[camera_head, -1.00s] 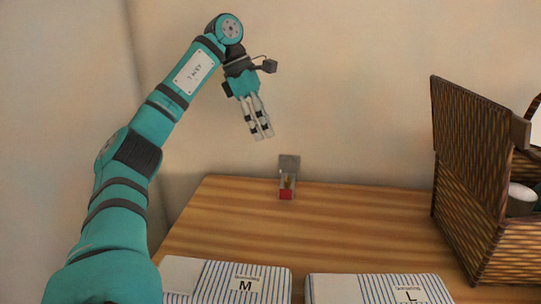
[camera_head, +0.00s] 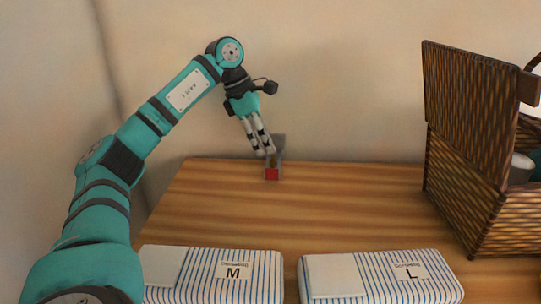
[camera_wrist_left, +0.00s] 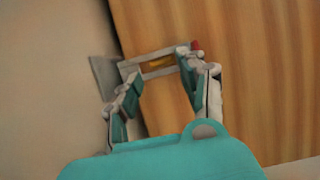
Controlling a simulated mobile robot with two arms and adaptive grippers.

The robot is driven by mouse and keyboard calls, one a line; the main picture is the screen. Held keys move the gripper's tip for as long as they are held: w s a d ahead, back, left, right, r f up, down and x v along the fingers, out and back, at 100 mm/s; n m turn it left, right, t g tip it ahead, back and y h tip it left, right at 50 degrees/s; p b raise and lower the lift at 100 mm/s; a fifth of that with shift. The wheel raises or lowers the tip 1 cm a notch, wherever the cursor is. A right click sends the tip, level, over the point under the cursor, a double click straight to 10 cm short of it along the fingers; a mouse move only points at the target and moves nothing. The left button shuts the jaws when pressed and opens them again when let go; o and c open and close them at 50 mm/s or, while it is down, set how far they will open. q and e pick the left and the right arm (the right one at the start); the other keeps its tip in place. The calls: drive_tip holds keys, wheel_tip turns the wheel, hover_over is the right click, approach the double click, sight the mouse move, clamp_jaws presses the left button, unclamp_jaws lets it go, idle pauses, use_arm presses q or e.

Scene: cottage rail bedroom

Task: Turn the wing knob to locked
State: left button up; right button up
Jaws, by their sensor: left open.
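A small grey fixture (camera_head: 280,141) stands at the back edge of the wooden table, near the wall. My right gripper is out of view.
Two striped boxes, marked M (camera_head: 260,275) and L (camera_head: 440,284), lie at the table's front. An open wicker basket (camera_head: 470,115) stands at the right. The middle of the wooden table (camera_head: 340,210) is clear.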

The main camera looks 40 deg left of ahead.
sight(273, 157)
use_arm(q)
drive_tip(key=x, duration=0.3)
drive_tip(key=shift+d+f, duration=0.15)
drive_tip(key=shift+d, duration=0.05)
drive_tip(key=shift+w+d+f+p, duration=0.1)
drive_tip(key=shift+w+f+p, duration=0.05)
drive_tip(key=shift+f+p, duration=0.2)
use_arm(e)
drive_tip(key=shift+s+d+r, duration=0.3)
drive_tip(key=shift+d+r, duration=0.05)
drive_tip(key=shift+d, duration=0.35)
use_arm(q)
drive_tip(key=shift+c, duration=0.2)
clamp_jaws()
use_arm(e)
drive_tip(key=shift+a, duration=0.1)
